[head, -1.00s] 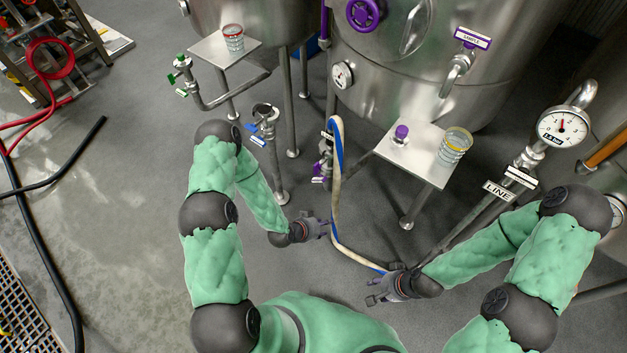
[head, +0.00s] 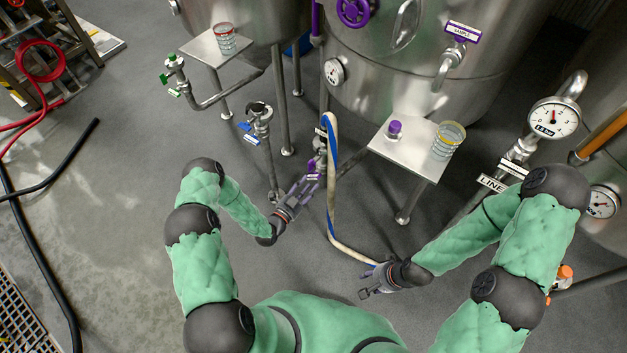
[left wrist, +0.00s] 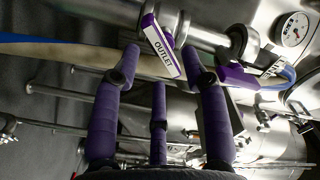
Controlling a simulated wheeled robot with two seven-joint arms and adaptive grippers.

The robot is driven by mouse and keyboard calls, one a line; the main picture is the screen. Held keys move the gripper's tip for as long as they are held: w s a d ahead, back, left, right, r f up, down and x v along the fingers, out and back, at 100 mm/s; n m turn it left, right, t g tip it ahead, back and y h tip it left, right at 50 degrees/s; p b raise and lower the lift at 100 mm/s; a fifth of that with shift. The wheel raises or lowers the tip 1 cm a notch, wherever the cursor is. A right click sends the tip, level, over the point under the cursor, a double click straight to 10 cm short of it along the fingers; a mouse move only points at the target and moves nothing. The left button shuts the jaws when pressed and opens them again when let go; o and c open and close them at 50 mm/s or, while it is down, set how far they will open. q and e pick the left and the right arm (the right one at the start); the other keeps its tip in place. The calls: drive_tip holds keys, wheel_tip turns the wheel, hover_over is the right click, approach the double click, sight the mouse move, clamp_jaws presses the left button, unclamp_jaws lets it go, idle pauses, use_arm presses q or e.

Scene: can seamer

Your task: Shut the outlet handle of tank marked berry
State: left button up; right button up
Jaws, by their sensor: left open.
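The tank with purple fittings (head: 400,75) stands at the top centre of the head view; no berry mark is readable. Its outlet valve (head: 320,150) sits low, left of the hose. In the left wrist view, a white tag reading OUTLET with purple edges (left wrist: 163,50) lies just beyond and between my fingertips. My left gripper (head: 312,175) is open, its purple-grey fingers pointing up at the valve; I cannot tell if they touch it. The handle's exact position is partly hidden by the fingers.
A white and blue hose (head: 331,190) loops down from the outlet close to my left gripper. A steel shelf (head: 405,160) with a purple-capped item and a glass juts out to the right. Another outlet with blue tags (head: 258,125) stands to the left.

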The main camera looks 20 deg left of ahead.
sight(314, 176)
use_arm(q)
drive_tip(key=shift+b+x, duration=0.45)
drive_tip(key=shift+x, duration=1.6)
clamp_jaws()
